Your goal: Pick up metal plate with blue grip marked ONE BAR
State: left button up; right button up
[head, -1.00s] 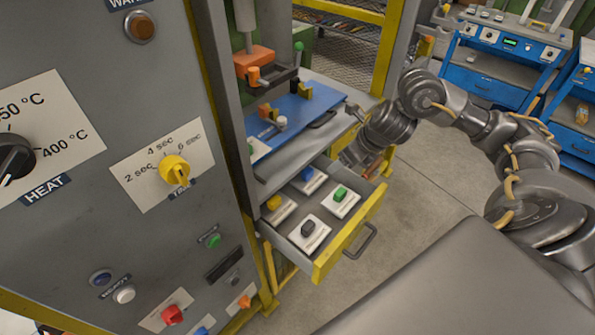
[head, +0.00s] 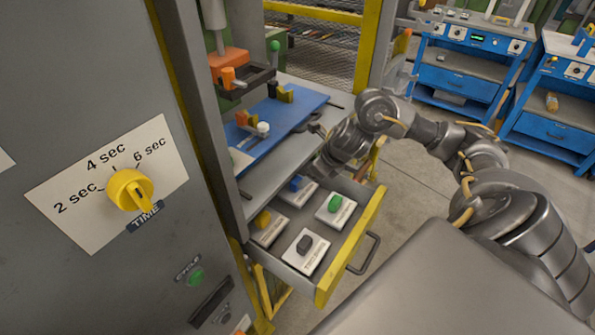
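The metal plate with the blue grip (head: 307,196) lies in the back of an open drawer (head: 343,272). Its label is too small to read. My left gripper is not in view.
Plates with green (head: 335,204), yellow (head: 263,219) and dark (head: 304,246) grips share the drawer. A blue plate (head: 272,133) lies on the press shelf above. The control panel (head: 80,110) stands left. Blue workbenches (head: 460,84) stand behind, with open floor between.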

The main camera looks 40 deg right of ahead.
aim_at(302, 190)
jog(key=shift+x, duration=1.15)
jog(key=shift+w+a+f, duration=0.1)
jog(key=shift+w+f, duration=0.05)
jog(key=shift+f, duration=0.1)
jog(key=x, duration=0.4)
jog(key=shift+w+f, duration=0.15)
jog(key=shift+f, duration=0.1)
jog(key=shift+d+r, duration=0.1)
jog(key=shift+d, duration=0.1)
grip_shut()
